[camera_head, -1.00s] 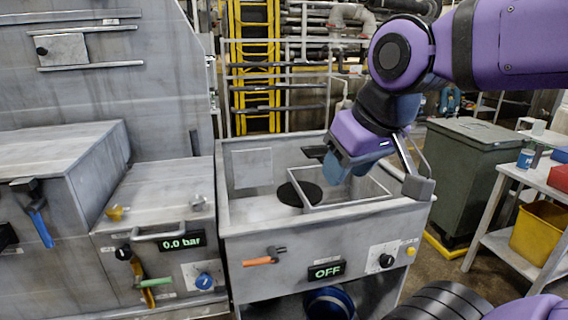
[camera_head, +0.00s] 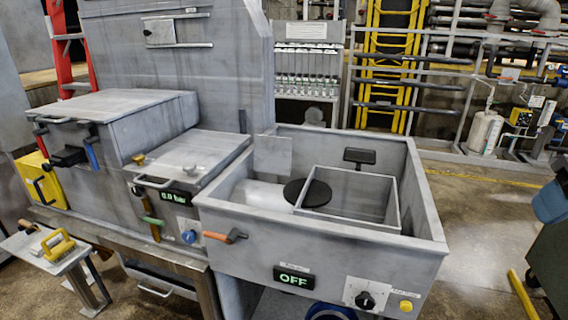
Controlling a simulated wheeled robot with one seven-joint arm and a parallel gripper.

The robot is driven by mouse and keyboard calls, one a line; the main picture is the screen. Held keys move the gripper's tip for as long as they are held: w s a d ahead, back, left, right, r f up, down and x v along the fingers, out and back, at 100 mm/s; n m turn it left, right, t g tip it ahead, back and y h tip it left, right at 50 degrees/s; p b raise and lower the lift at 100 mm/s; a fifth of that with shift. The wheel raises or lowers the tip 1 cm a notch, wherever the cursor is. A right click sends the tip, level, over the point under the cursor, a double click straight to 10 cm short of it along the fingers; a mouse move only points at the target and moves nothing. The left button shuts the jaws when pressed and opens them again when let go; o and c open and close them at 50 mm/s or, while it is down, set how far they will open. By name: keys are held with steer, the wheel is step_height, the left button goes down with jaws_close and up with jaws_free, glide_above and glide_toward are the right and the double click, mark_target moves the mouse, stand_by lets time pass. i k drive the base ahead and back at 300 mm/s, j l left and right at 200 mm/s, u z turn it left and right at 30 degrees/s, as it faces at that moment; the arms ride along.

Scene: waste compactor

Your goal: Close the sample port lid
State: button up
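No part in view is labelled as the sample port lid, so I cannot tell for sure which one it is. A small metal plate with a dark knob (camera_head: 174,32) sits between two rails on the tall grey panel at the upper left. A black round disc (camera_head: 307,193) is in the open grey basin (camera_head: 325,262), at the left side of an inner box.
A lower cabinet with a 0.0 bar display (camera_head: 176,197) stands left of the basin. A small side table (camera_head: 48,252) holds yellow-handled tools at the lower left. A dark bin (camera_head: 548,255) is at the right edge. The floor right of the basin is mostly clear.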

mark_target(272, 154)
steer(key=i+l+u, duration=0.1)
steer(key=l+u, duration=1.25)
steer(key=k+l+u, duration=0.2)
steer(key=l+u, duration=0.25)
steer(key=i+l+u, duration=0.15)
steer(key=l+u, duration=0.25)
steer(key=l, duration=0.95)
steer(key=l+u, duration=0.4)
steer(key=l, duration=0.95)
steer(key=l+u, duration=0.1)
steer(key=l, duration=1.15)
steer(key=k+l+u, duration=0.15)
steer(key=l, duration=0.45)
steer(key=l+u, duration=0.1)
steer(key=l, duration=0.55)
steer(key=l+u, duration=0.25)
steer(key=l, duration=0.15)
steer(key=k+l+u, duration=0.25)
steer(key=l, duration=0.15)
steer(key=l+u, duration=0.25)
steer(key=l, duration=0.15)
steer(key=k+l+u, duration=0.4)
steer(key=k+l, duration=0.5)
steer(key=l, duration=0.15)
steer(key=i+j+u, duration=0.35)
steer(key=i+u, duration=0.4)
